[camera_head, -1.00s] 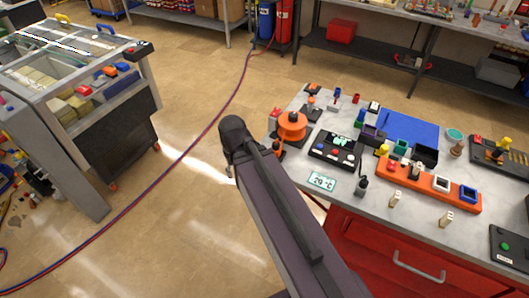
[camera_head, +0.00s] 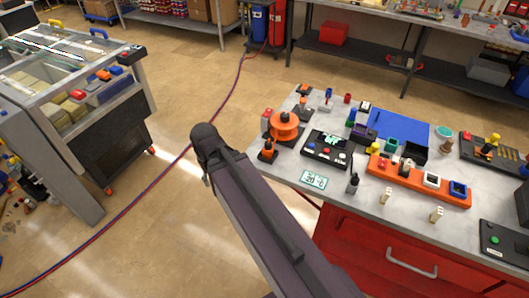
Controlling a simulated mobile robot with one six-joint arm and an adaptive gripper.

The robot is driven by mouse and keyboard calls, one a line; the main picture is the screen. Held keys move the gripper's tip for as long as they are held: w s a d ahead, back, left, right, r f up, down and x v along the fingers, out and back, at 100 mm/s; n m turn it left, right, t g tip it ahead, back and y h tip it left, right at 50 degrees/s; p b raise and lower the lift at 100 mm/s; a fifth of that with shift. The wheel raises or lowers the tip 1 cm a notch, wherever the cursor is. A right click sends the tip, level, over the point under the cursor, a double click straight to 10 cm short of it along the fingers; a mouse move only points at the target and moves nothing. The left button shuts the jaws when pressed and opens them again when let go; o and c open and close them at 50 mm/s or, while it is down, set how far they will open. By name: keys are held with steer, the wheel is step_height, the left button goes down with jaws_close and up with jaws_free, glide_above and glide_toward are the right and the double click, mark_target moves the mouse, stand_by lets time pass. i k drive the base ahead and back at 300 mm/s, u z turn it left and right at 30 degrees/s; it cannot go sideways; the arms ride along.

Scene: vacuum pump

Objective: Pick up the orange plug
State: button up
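Several orange pieces stand at the left end of the workbench, and I cannot tell for sure which one is the plug. A small orange piece on a black base (camera_head: 268,149) is at the bench's left edge. Behind it is a large round orange spool-like piece (camera_head: 285,127). Another small orange-and-black piece (camera_head: 303,89) lies at the back left corner. My gripper is not in view. Only a dark link of my arm shows, rising from the bottom to the left of the bench, with floor visible between its upper end and the orange pieces.
The grey benchtop (camera_head: 345,211) also holds a black control box (camera_head: 327,147), a small display (camera_head: 313,180), a blue mat (camera_head: 398,127) and an orange block with sockets (camera_head: 419,180). A glass-topped cart (camera_head: 110,120) stands left. Open floor lies between.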

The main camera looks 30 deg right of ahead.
mark_target(267, 151)
steer(key=u, duration=0.1)
steer(key=k, duration=1.5)
steer(key=z, duration=1.3)
steer(key=i, duration=1)
